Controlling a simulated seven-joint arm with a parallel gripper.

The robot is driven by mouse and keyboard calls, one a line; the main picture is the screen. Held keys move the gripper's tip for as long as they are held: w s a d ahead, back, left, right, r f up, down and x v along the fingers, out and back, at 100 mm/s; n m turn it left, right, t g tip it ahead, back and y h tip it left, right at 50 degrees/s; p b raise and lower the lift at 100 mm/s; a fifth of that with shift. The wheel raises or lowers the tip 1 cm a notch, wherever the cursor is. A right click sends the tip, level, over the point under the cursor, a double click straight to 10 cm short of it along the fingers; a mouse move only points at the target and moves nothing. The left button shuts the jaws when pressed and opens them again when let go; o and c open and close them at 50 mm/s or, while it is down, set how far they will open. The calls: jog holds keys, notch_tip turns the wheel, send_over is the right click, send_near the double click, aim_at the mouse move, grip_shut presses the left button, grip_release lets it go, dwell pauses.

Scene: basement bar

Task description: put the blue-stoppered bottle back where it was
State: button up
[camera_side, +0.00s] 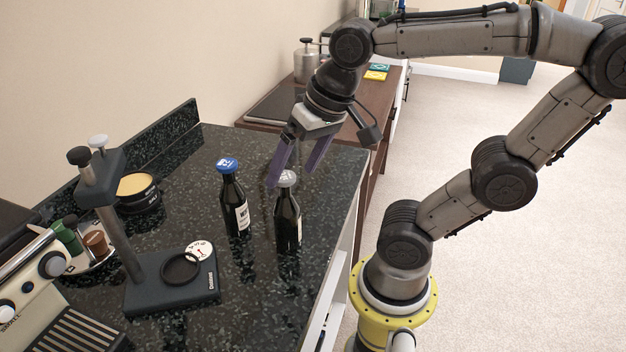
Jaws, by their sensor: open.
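The blue-stoppered bottle (235,205) is dark with a pale label and stands upright on the black speckled counter (240,290). A second dark bottle (288,222) with a grey stopper stands upright to its right, a short gap away. My gripper (292,184) is open and points down, with its purple fingers around or just behind the grey stopper; I cannot tell whether they touch it. The fingers are to the right of the blue stopper and apart from it. The lower part of the grey-stoppered bottle is in clear view.
A black stand (172,280) with an upright post and a dark ring is left of the bottles. A round dark tin (138,192) and part of a coffee machine (60,310) are farther left. The counter's right edge is close to the grey-stoppered bottle.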

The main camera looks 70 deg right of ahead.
jog(key=s+n, duration=0.1)
jog(key=n, duration=0.1)
jog(key=s+f+n, duration=0.1)
jog(key=s+f+n+t, duration=0.1)
jog(key=n, duration=0.1)
jog(key=shift+s+a+f+n, duration=0.1)
jog(key=shift+a+f+n, duration=0.05)
jog(key=shift+n, duration=0.15)
dwell(0.9)
